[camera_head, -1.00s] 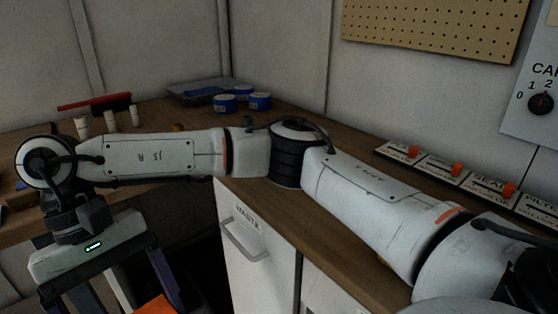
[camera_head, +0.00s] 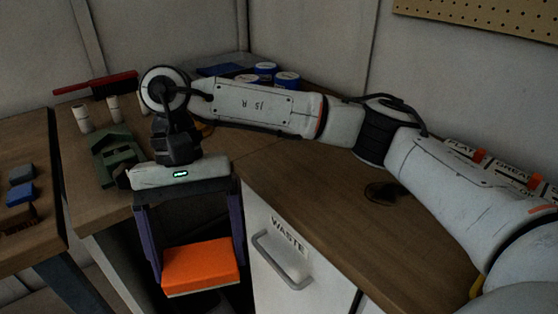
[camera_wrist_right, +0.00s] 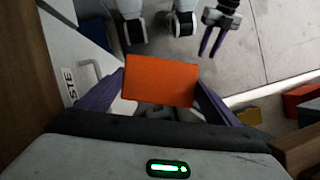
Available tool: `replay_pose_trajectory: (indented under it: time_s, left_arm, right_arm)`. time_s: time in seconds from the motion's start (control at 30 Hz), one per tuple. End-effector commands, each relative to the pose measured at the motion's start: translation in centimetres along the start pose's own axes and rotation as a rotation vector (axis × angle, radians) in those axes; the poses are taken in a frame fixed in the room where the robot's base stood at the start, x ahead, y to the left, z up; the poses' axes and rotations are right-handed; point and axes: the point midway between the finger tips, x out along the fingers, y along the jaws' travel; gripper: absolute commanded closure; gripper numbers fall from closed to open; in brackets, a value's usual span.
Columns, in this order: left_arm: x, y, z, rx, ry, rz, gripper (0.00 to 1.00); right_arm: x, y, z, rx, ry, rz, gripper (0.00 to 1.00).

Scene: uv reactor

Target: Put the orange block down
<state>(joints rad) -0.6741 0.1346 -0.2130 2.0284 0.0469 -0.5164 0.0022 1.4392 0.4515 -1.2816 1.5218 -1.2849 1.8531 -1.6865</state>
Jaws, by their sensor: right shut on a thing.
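My right gripper (camera_head: 196,245) points down and is shut on the orange block (camera_head: 201,264), with a purple finger against each side. The block hangs level in the air in front of the counter corner, left of the waste door. In the right wrist view the orange block (camera_wrist_right: 159,81) sits between the fingertips, with grey floor beyond it. My left gripper is out of the head view. In the right wrist view the left gripper (camera_wrist_right: 212,48) shows at the top, its two purple fingers apart and nothing between them.
The wooden counter (camera_head: 300,210) has a clear stretch above the waste cabinet (camera_head: 285,250). A green object (camera_head: 115,158), white cylinders (camera_head: 82,118), a red-handled brush (camera_head: 95,84) and blue tins (camera_head: 287,80) stand behind. A left table holds blue blocks (camera_head: 20,192).

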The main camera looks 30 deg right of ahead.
Motion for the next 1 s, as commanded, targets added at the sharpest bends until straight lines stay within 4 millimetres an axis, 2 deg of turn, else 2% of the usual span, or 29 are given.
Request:
replay_pose_trajectory:
  time_s: [0.1, 0.37, 0.73, 1.0]
  left_arm:
    - [-0.8, 0.1, -0.5, -0.001, -0.003, -0.001, 0.69]
    - [-1.8, 0.3, 1.1, -0.008, -0.049, -0.001, 0.69]
    - [-2.6, 0.1, -0.3, -0.008, -0.037, -0.007, 0.69]
    - [-3.0, -0.1, -1.6, -0.007, -0.026, -0.012, 0.69]
  right_arm:
    - [-2.2, 1.4, -0.9, 0.262, 0.001, -0.117, 0.50]
    - [-6.4, 4.7, -3.1, 0.855, 0.011, -0.377, 0.50]
    - [-12.5, 10.4, -5.6, 1.648, 0.027, -0.725, 0.50]
    - [-17.0, 15.1, -6.6, 2.182, 0.034, -0.957, 0.50]
